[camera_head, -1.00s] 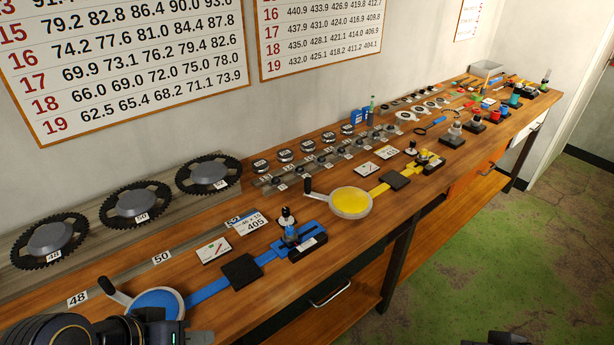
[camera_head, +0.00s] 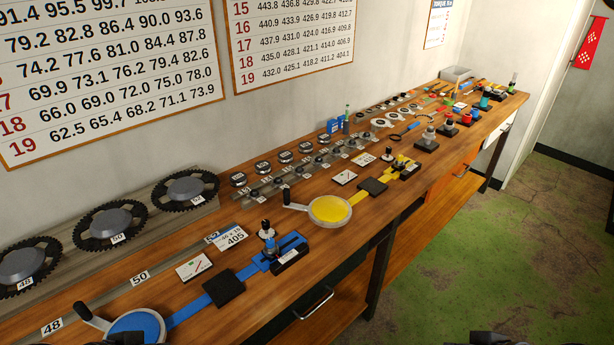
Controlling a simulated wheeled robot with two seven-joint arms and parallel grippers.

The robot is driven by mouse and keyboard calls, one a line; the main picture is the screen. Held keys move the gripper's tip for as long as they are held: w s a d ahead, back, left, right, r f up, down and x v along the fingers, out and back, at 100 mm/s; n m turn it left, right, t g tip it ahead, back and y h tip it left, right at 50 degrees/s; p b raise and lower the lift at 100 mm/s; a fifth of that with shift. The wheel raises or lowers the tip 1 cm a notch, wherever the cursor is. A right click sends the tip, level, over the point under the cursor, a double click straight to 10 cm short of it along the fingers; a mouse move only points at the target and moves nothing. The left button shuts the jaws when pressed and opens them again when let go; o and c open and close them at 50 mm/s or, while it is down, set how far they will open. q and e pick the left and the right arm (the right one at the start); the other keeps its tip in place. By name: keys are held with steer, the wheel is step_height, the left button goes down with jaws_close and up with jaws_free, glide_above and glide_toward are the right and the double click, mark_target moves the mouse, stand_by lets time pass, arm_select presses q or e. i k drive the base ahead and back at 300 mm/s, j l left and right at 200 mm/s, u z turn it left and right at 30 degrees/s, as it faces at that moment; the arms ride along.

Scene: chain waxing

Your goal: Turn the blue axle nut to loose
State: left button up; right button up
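The blue fixture (camera_head: 222,287) lies on the wooden bench at lower left: a blue round dish with a crank handle, a bar with a black pad, and a block. On the block stands an upright post with a black and silver top (camera_head: 266,231); the blue axle nut (camera_head: 271,246) appears to be the small blue part below it. The nut's turn position is too small to tell. Only dark slivers of my own body show at the bottom edge, left and right. Neither gripper's fingers are in view, and nothing of mine touches the blue fixture.
A yellow fixture (camera_head: 330,208) stands further along the bench, with red and other tools beyond. Chainrings (camera_head: 110,226) lean along the wall side at left. A card marked 405 (camera_head: 233,237) lies near the blue block. Green floor (camera_head: 440,290) is free at right.

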mark_target(270, 242)
steer(key=i+l+u, duration=0.25)
steer(key=l, duration=0.2)
steer(key=l+u, duration=0.2)
steer(key=l, duration=0.25)
steer(key=i+l+u, duration=0.25)
steer(key=l, duration=0.25)
steer(key=l+u, duration=0.25)
steer(key=l, duration=0.2)
steer(key=k, duration=0.05)
